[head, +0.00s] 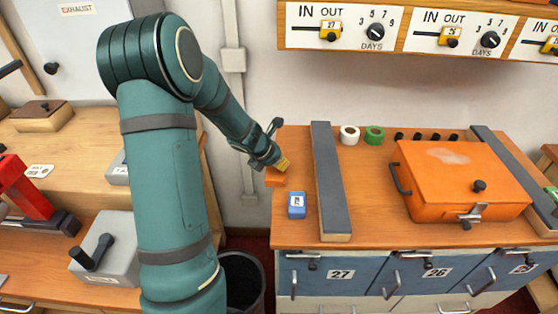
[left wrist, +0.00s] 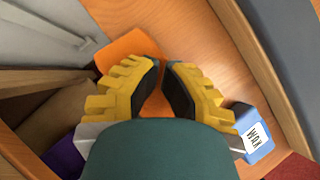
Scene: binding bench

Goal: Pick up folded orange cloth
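The folded orange cloth (head: 275,178) lies on the wooden bench near its left edge, behind a small blue block. In the left wrist view the cloth (left wrist: 125,50) shows flat beyond the fingers, mostly toward the left finger, which hides part of it. My left gripper (head: 284,163) is just above the cloth in the head view, pointing down. Its yellow-padded fingers (left wrist: 165,72) stand apart with a narrow gap and nothing visible between them. I cannot tell whether they touch the cloth. My right gripper is not in view.
The blue block (head: 297,205), labelled in the left wrist view (left wrist: 255,132), stands close to the cloth. A long grey-topped bar (head: 330,180) lies to the right. Tape rolls (head: 349,135) and an orange lidded box (head: 460,180) are farther right. A dark bin (head: 243,283) stands below the bench's left edge.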

